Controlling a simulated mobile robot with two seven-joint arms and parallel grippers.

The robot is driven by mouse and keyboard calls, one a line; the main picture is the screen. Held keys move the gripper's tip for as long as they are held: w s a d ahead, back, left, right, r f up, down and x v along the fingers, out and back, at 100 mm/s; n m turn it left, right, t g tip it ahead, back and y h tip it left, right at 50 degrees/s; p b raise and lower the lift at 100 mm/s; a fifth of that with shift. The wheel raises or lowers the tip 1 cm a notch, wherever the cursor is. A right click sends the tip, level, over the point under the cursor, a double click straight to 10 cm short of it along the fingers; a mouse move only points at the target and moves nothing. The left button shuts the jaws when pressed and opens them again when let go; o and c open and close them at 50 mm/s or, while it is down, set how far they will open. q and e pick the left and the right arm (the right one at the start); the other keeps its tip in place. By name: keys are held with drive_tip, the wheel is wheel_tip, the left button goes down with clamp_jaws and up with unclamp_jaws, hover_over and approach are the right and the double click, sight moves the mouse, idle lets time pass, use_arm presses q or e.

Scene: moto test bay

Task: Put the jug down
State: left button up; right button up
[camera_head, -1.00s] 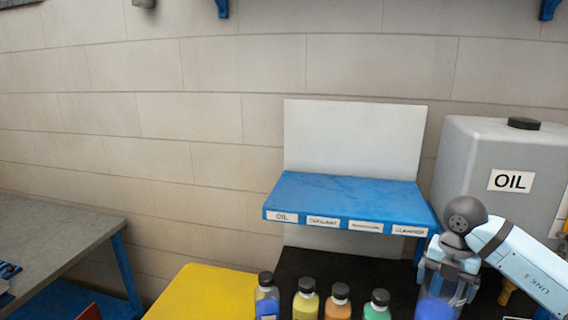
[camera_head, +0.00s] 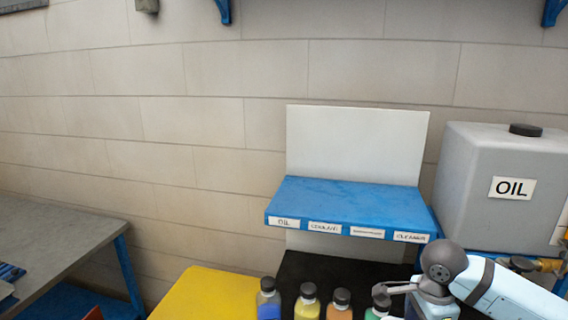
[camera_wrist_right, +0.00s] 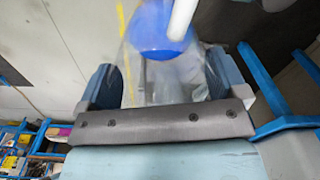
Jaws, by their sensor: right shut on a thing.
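The jug (camera_wrist_right: 164,44) is clear with blue in it, and shows between the two fingers of my right gripper in the right wrist view. My right gripper (camera_wrist_right: 165,80) is shut on the jug. In the head view my right gripper (camera_head: 432,303) is low at the right, beside the green bottle and in front of the grey oil tank. There the jug is mostly hidden by the gripper and cut off by the lower picture edge. I cannot tell whether the jug touches a surface. My left gripper is not in view.
Several capped bottles stand in a row, with blue (camera_head: 268,300), yellow (camera_head: 307,304), orange (camera_head: 339,308) and green contents. Behind them is a blue labelled shelf (camera_head: 350,200). A grey oil tank (camera_head: 480,195) stands right, a yellow surface (camera_head: 205,295) left of the bottles, a grey bench (camera_head: 60,250) far left.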

drive_tip(key=n, duration=0.3)
drive_tip(key=s+a+n, duration=0.1)
drive_tip(key=n, duration=0.2)
drive_tip(key=s+a+f+n, duration=0.1)
drive_tip(key=n, duration=0.2)
drive_tip(key=shift+s, duration=0.2)
drive_tip(key=n, duration=0.3)
drive_tip(key=s+a+n, duration=0.1)
drive_tip(key=n, duration=0.1)
drive_tip(key=s+f+n+p, duration=0.1)
drive_tip(key=n, duration=0.2)
drive_tip(key=shift+s+a+f+n, duration=0.1)
drive_tip(key=shift+a+n, duration=0.2)
drive_tip(key=shift+a, duration=0.05)
